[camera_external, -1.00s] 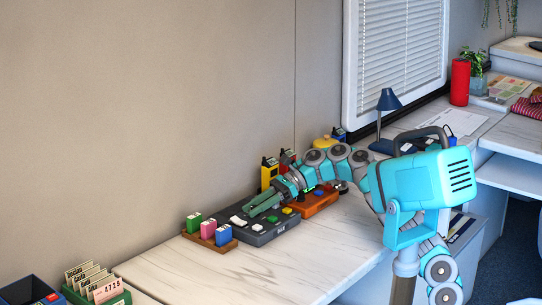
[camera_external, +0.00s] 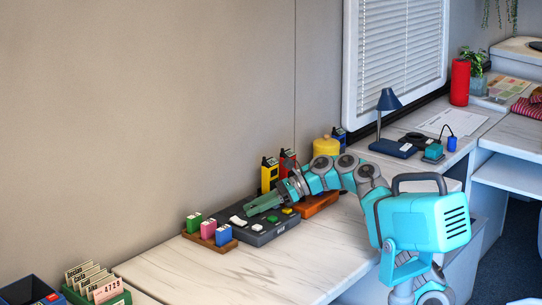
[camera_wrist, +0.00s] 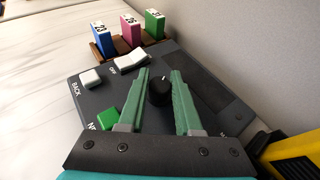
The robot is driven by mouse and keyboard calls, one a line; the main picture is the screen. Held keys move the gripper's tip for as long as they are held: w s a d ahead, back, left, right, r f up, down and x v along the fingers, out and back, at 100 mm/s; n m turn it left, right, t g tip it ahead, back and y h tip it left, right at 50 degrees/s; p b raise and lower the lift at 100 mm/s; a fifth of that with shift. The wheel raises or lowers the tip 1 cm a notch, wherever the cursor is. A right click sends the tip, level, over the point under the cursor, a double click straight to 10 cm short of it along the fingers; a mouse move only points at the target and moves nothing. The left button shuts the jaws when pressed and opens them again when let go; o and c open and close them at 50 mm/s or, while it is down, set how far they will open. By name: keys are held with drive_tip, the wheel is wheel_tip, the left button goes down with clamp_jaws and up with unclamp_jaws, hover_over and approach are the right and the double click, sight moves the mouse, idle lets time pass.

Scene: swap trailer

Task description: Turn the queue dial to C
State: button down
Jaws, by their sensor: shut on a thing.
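The queue dial is a small black knob (camera_wrist: 159,92) with a light pointer mark, on a dark grey control box (camera_wrist: 92,103). In the wrist view my gripper (camera_wrist: 160,74) has its two green fingers on either side of the knob and is shut on it. The dial's letters cannot be read. In the external view the box (camera_external: 271,236) lies on the counter by the wall, and my gripper (camera_external: 249,209) reaches over it from the right, hiding the knob.
The box also carries a white rocker switch (camera_wrist: 132,59), a white button (camera_wrist: 91,79) and a green button (camera_wrist: 109,119). A wooden rack (camera_external: 209,242) with coloured blocks stands beside it. Yellow and red devices (camera_external: 269,175) stand by the wall. The front counter (camera_external: 240,275) is clear.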

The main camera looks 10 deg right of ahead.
drive_tip(key=m+t+b, duration=0.3)
drive_tip(key=t+b, duration=0.1)
drive_tip(key=shift+f+m+b, duration=0.15)
drive_tip(key=shift+m+b, duration=0.2)
drive_tip(key=shift+m, duration=0.05)
drive_tip(key=shift+s+m+t+h, duration=0.1)
drive_tip(key=shift+m+t+h, duration=0.4)
drive_tip(key=shift+m+t, duration=0.8)
drive_tip(key=shift+m+t+h, duration=0.4)
drive_tip(key=shift+m+t, duration=0.2)
drive_tip(key=shift+t, duration=0.4)
drive_tip(key=c, duration=0.6)
unclamp_jaws()
drive_tip(key=shift+g+y, duration=0.3)
